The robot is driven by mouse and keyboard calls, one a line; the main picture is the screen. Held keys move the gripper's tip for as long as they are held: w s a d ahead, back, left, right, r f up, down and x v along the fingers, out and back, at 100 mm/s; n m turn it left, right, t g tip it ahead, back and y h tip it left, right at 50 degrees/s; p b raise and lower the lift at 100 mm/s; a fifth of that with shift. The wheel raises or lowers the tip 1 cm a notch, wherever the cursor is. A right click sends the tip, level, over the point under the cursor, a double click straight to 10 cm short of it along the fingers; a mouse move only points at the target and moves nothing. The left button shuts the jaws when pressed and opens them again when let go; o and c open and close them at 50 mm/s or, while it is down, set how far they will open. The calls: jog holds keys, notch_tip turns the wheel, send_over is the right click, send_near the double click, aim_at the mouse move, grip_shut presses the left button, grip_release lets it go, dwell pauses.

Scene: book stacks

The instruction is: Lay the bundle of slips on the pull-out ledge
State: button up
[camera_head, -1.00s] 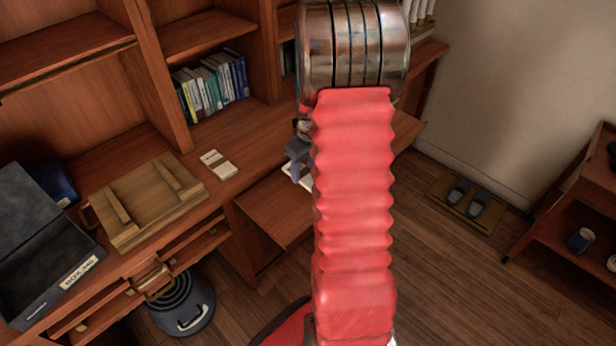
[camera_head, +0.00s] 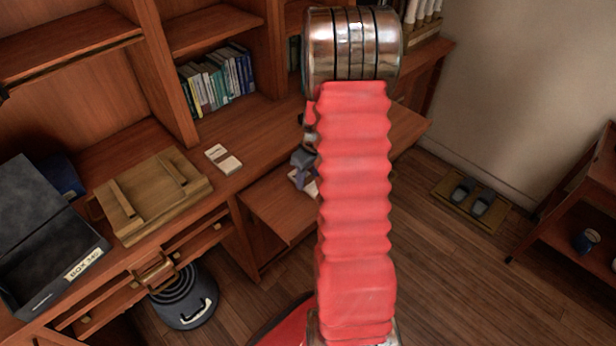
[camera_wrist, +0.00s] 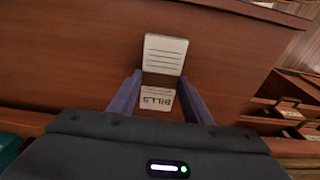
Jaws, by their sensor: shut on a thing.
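A white bundle of slips with a dark band, its lower part printed BILLS (camera_wrist: 164,54), sits between the two fingers of my gripper (camera_wrist: 157,88) in the wrist view. My gripper is shut on it. In the head view my gripper (camera_head: 301,168) is partly hidden behind my red arm, and a white bit of the bundle (camera_head: 311,187) shows below it. The pull-out ledge (camera_head: 277,208) is the brown board beneath, jutting from the desk front. I cannot tell whether the bundle touches the ledge.
Another banded pair of white slips (camera_head: 223,159) lies on the desk. A wooden tray-like piece (camera_head: 150,195) and an open grey box (camera_head: 45,235) stand left. A dark bin (camera_head: 185,300) is below. Books (camera_head: 218,80) fill a shelf. Slippers (camera_head: 470,196) lie on a mat at right.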

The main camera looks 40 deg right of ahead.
jog(key=o, duration=1.1)
jog(key=shift+c, duration=0.2)
notch_tip(320, 180, up, 12)
jog(key=s, duration=0.1)
jog(key=shift+s, duration=0.4)
